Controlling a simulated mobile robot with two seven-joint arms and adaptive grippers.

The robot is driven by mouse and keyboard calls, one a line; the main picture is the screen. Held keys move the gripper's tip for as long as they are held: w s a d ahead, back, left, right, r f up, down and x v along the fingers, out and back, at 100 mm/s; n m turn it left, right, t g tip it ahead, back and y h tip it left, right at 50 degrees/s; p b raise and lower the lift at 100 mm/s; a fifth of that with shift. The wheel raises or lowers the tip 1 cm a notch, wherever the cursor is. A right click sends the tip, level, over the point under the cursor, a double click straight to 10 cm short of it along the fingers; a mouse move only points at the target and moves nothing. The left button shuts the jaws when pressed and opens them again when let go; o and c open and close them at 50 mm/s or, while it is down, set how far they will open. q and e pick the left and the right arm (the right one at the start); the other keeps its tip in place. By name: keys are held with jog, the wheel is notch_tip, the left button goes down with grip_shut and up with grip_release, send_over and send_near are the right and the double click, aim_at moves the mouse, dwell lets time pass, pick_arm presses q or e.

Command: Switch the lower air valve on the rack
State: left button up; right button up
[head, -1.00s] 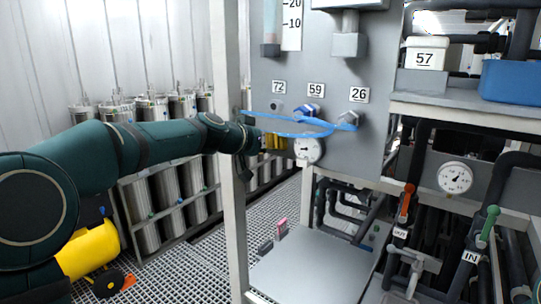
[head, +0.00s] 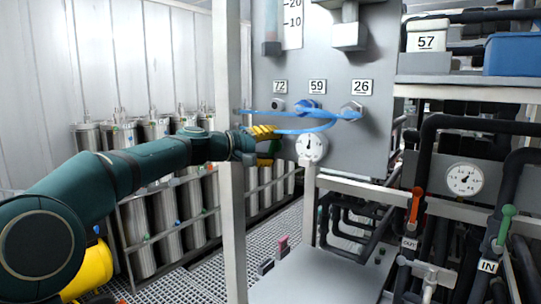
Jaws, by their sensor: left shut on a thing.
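The rack's grey panel (head: 350,150) carries ports labelled 72 (head: 277,105), 59 (head: 308,106) and 26 (head: 351,110). A thin blue hose (head: 318,127) curves from port 26 to my left gripper; another blue stretch runs left across port 59. My left gripper (head: 265,145), with yellow fingers, is in front of the panel's left edge, left of a round gauge (head: 311,147). It is shut on the blue hose; the exact contact is small. Lower down are a red lever (head: 416,205) above an OUT label and a green lever (head: 505,224) above an IN label. Which is the lower air valve is unclear. My right gripper is not in view.
A white upright post (head: 229,150) stands close beside my left forearm. Black pipes and another gauge (head: 464,179) crowd the right side. Steel cylinders (head: 168,222) line the left wall. A flat grey plate (head: 320,275) lies below the panel.

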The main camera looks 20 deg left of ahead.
pick_arm(q)
jog(key=shift+f+n+h+b, duration=0.1)
jog(key=shift+n+h+b, duration=0.35)
jog(key=shift+n, duration=0.25)
jog(key=o, duration=1.2)
jog(key=v, duration=1.2)
